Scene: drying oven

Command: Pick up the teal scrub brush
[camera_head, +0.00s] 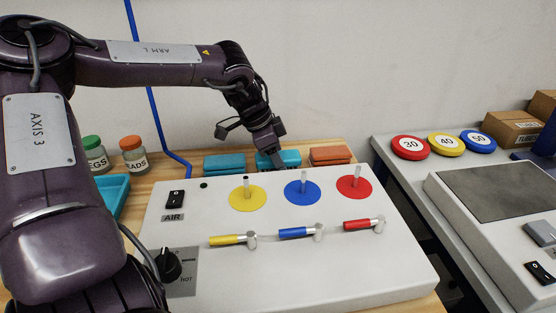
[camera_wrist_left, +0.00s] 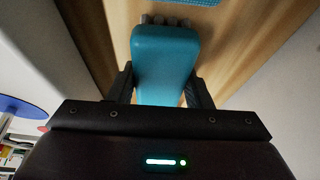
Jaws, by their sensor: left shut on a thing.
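My left gripper (camera_head: 272,153) reaches down behind the white panel. In the left wrist view (camera_wrist_left: 160,92) its fingers are shut on a teal block with grey tufts at its far end, the teal scrub brush (camera_wrist_left: 165,60). In the head view the brush (camera_head: 291,157) is the middle one of a row, partly covered by the gripper. The panel hides the lower part, so I cannot tell whether it is off the table. My right gripper is not in view.
A darker teal block (camera_head: 231,164) stands to the left and an orange block (camera_head: 330,154) to the right, both close. The white panel (camera_head: 330,255) with coloured valves is in front.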

